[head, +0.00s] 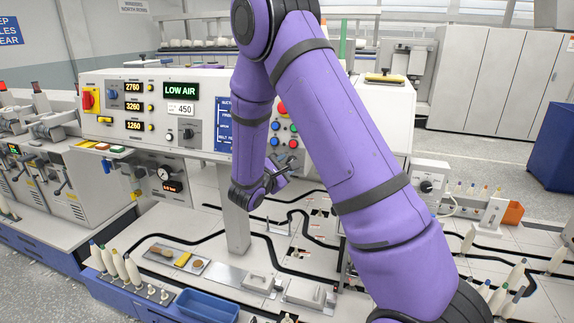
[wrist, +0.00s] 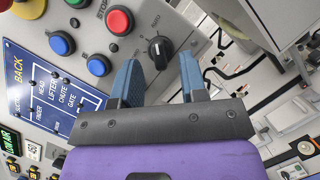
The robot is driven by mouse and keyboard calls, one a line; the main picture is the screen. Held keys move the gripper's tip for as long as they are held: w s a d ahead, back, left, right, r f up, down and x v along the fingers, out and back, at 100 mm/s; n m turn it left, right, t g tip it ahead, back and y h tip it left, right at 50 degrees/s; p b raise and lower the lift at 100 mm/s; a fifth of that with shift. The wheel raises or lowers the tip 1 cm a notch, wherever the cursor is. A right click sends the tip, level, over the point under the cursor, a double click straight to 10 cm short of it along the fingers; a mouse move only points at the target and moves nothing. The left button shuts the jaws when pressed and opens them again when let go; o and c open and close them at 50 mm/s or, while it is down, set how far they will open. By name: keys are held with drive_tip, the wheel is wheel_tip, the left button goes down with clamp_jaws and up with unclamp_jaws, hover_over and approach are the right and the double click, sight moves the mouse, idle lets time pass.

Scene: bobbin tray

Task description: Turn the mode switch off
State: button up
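A black rotary switch (wrist: 160,50) with a pale pointer mark sits on the grey control panel in the wrist view, right of a red button. The switch appears just beyond the fingertips, in the gap, and I see no contact. In the head view my gripper (head: 284,163) is partly hidden by my arm.
Red (wrist: 118,20), green and blue buttons crowd the panel beside the switch. A blue sign (wrist: 48,82) is close by. Another black knob (head: 190,133) sits near the "450" display. Below are a bench with black tracks, a blue tray (head: 207,307) and several bobbins.

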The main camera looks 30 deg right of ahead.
drive_tip(key=shift+x, duration=0.75)
drive_tip(key=shift+c, duration=0.4)
clamp_jaws()
drive_tip(key=shift+n, duration=0.4)
drive_tip(key=shift+s+d+f+n+t+y, duration=0.15)
drive_tip(key=shift+n+t, duration=0.5)
drive_tip(key=shift+n, duration=1.05)
drive_tip(key=shift+a+r+n+t+y, duration=0.1)
drive_tip(key=shift+n+t+y, duration=0.15)
drive_tip(key=shift+n+t, duration=0.95)
drive_tip(key=shift+s+d+f+n+t+y, duration=0.1)
drive_tip(key=shift+n+t+y, duration=0.1)
drive_tip(key=shift+n, duration=2)
